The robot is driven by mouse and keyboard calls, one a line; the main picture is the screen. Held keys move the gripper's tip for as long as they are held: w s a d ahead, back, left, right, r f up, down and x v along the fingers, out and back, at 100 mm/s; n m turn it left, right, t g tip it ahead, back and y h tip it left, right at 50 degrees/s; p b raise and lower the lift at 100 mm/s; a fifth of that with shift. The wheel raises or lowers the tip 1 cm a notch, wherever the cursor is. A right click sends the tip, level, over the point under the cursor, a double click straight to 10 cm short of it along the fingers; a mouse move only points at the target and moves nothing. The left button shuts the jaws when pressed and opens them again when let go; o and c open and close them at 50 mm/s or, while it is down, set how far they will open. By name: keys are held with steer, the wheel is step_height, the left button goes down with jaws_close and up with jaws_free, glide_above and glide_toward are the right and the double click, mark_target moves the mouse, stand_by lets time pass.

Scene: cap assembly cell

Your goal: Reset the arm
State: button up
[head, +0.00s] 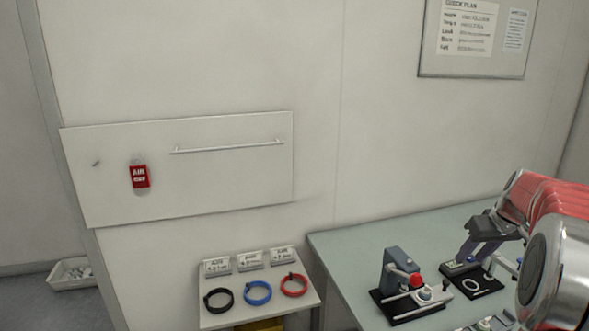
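My arm comes in at the right edge of the head view, with red and silver links. My gripper (470,252) is the dark grey part at its end, pointing down over the right side of the green-grey bench (350,243). It is near a small dark fixture (484,287) that has a white ring on it. The fingers are small and seen at an angle, so I cannot tell their opening or whether anything is between them.
A grey press-like fixture (393,262) with a red knob stands left of my gripper. A side shelf (240,315) holds black (219,308), blue (257,303) and red rings (294,294) with label cards. A wall panel (230,185) carries a red tag (140,176). A white bin (70,281) sits lower left.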

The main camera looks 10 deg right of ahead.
steer(key=s+a+f+m+g, duration=0.1)
steer(key=s+a+f+m, duration=0.25)
steer(key=s+a, duration=0.2)
steer(key=s+a+r+n, duration=0.1)
steer(key=s+a, duration=0.6)
steer(key=a, duration=0.3)
steer(key=s+a+r+n+t, duration=0.1)
steer(key=s+a+r+n, duration=0.1)
steer(key=s+a, duration=0.5)
steer(key=s+a+r+n+t, duration=0.1)
steer(key=s+a, duration=0.5)
steer(key=a, duration=0.9)
steer(key=shift+s+r, duration=0.4)
steer(key=shift+r, duration=0.1)
steer(key=shift+n, duration=0.25)
